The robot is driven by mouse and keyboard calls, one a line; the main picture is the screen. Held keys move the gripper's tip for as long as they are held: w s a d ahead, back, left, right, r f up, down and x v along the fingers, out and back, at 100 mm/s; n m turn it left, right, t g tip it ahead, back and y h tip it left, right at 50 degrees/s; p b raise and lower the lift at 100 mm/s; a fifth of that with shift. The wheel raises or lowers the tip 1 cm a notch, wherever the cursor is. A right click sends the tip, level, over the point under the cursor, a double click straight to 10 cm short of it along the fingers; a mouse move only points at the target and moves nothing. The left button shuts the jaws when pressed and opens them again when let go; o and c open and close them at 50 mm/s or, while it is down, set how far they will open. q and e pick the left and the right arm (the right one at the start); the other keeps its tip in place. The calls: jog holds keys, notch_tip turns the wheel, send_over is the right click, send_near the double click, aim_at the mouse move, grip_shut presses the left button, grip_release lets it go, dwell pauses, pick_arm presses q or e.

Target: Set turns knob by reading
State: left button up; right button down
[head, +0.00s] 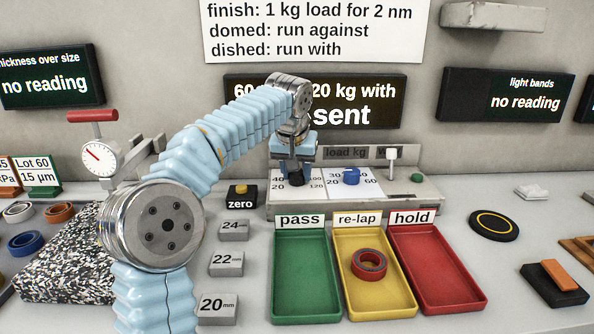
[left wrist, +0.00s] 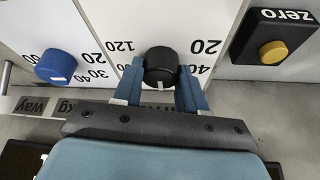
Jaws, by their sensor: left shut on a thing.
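My left gripper (head: 296,170) reaches down onto the control box from above. In the left wrist view its blue fingers (left wrist: 160,95) are shut on a black knob (left wrist: 160,67). In the head view this knob (head: 296,179) shows just below the fingers, on a white dial with 20, 40, 100 and 120. Its white mark points toward the picture's bottom in the wrist view. Any label above it is hidden. A blue knob (head: 352,175) stands beside it under "load kg". The display (head: 390,100) reads "60", "20 kg with" and "sent"; my arm covers part.
A white-capped lever (head: 391,155) and a green button (head: 416,178) are farther right on the box. A zero button (head: 242,195) stands left. Green (head: 280,308), yellow (head: 375,307) and red (head: 445,298) trays lie in front; a ring (head: 368,264) sits in the yellow one.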

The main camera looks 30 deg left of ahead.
pick_arm(q)
jog(key=m+h, duration=0.1)
jog(key=m, duration=0.3)
jog(key=shift+a+h, duration=0.15)
jog(key=shift+h, duration=0.25)
jog(key=shift+m+h, duration=0.8)
jog(key=shift+m, duration=1.7)
jog(key=o, duration=1.1)
jog(key=shift+c, duration=0.2)
jog(key=v, duration=0.7)
jog(key=shift+a+r, duration=0.15)
jog(key=shift+r, duration=0.15)
jog(key=shift+r, duration=0.1)
